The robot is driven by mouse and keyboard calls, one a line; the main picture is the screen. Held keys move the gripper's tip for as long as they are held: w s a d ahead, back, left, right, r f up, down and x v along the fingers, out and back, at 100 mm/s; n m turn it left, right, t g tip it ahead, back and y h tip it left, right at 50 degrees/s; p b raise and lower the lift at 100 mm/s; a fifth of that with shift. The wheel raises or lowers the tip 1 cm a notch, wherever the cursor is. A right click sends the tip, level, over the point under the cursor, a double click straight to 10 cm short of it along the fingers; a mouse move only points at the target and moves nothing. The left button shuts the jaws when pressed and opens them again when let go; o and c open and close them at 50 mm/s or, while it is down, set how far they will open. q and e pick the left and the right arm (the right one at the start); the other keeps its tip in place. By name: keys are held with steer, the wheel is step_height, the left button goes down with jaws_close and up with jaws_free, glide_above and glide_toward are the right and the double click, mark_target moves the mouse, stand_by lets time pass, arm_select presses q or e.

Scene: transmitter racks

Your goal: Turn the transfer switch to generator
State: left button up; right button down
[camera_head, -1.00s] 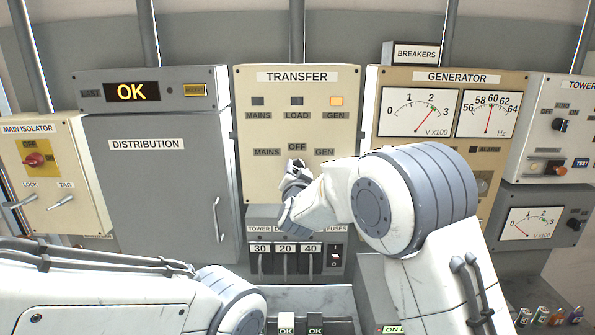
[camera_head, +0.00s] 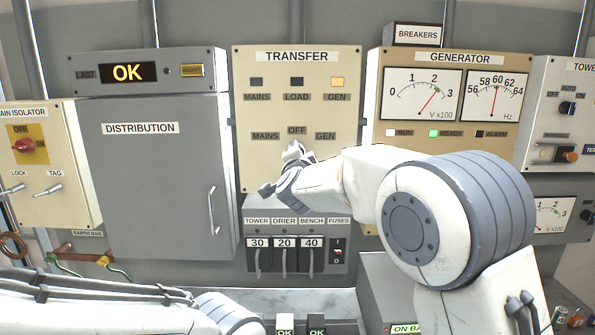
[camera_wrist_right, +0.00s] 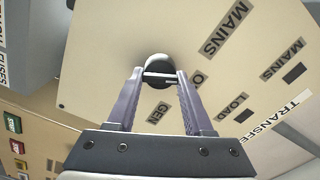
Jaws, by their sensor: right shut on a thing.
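The beige TRANSFER panel (camera_head: 258,170) is at the centre of the head view, with the labels MAINS, OFF and GEN in its lower half. The transfer switch is a dark round knob (camera_wrist_right: 158,66) in the right wrist view. My right gripper (camera_wrist_right: 160,78) is shut on it, one finger on each side. In the head view my right gripper (camera_head: 292,158) is just below the OFF label and hides the knob. I cannot tell where the knob points. The GEN lamp (camera_head: 337,82) is lit amber; the MAINS and LOAD lamps are dark. My left gripper is out of view.
Below the panel is a fuse box (camera_head: 297,226) with several handles. The grey DISTRIBUTION cabinet (camera_head: 150,180) stands to the left. The GENERATOR panel (camera_head: 375,75) is to the right, its READY lamp (camera_head: 433,133) lit green, partly behind my right arm.

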steer(key=m+b, duration=0.3)
steer(key=m, duration=0.2)
steer(key=m+b, duration=0.4)
steer(key=m, duration=0.2)
steer(key=m+b, duration=0.4)
steer(key=m, duration=0.2)
steer(key=shift+f, duration=0.35)
steer(key=shift+c, duration=1.6)
jaws_free()
steer(key=shift+r, duration=0.1)
